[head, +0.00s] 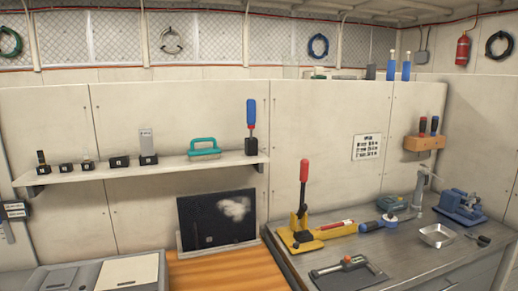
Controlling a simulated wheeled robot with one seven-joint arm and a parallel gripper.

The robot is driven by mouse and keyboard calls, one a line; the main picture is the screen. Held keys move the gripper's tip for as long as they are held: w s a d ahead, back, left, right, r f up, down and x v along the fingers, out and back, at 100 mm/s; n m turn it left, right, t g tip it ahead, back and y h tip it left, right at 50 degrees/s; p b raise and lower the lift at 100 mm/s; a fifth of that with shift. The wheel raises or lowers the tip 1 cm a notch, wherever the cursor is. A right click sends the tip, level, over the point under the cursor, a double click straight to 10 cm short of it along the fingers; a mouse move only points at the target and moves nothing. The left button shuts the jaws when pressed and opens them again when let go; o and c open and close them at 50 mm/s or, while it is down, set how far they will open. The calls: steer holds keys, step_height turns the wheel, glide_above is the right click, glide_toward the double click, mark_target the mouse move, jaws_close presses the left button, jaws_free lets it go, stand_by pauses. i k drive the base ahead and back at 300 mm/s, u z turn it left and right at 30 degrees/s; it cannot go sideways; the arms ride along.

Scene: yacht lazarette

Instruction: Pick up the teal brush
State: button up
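The teal brush (204,148) sits on the long wall shelf (150,170), right of the shelf's middle. It has a teal loop handle on top and a pale lower part that faces down onto the shelf. Nothing covers it from this side. My gripper is not in the head view, so I cannot see where it is relative to the brush.
Left of the brush, small black holders (120,161) stand on the shelf. Right of it, a blue-handled tool (251,115) stands upright in a black block. Below are a dark panel (205,215), a wooden surface (225,270) and a grey workbench (420,265) with tools.

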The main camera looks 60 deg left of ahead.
mark_target(195, 154)
steer(key=u, duration=2.7)
